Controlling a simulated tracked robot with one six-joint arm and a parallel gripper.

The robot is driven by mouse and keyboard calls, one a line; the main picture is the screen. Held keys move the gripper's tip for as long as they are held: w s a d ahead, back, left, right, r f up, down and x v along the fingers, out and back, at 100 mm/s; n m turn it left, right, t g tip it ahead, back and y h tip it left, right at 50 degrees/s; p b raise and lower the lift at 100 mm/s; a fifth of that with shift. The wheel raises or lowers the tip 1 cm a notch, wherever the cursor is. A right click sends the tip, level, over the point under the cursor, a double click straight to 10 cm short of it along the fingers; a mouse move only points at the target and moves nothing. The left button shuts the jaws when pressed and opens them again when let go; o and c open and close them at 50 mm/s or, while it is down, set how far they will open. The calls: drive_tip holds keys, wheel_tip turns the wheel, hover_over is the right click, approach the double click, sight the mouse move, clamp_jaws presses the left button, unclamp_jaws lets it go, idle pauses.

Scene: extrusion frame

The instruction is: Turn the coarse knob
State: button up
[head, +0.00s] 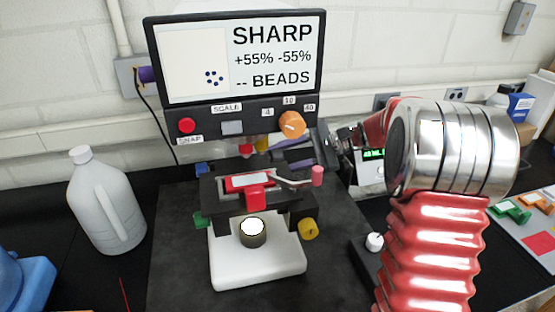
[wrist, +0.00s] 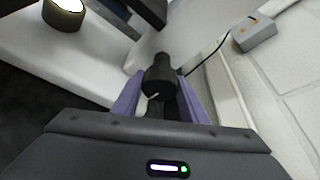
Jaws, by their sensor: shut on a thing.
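The microscope (head: 255,262) has a white base, a black stage and a lamp. A black knob (wrist: 160,82) with a small white mark sits between my two purple fingers in the wrist view. I take it to be the coarse knob; it carries no readable label. My gripper (wrist: 158,92) is shut on it, one finger on each side. In the head view my purple fingers (head: 292,157) reach in from the right, behind the stage; the gripped knob is hidden there. The screen (head: 240,58) reads SHARP, +55% -55%, -- BEADS, beside a pale image with several dark blue dots.
An orange knob (head: 291,124) marked 4, 10, 40 and a red SNAP button (head: 187,125) sit below the screen. Green (head: 201,219) and yellow (head: 308,229) knobs flank the stage. A white jug (head: 103,205) stands left. The wall is close behind.

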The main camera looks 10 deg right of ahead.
drive_tip(key=shift+f, duration=0.1)
drive_tip(key=o, duration=1)
drive_tip(key=shift+d, duration=0.1)
drive_tip(key=v, duration=1.3)
drive_tip(key=shift+s+d, duration=0.1)
drive_tip(key=shift+d, duration=0.2)
idle(0.4)
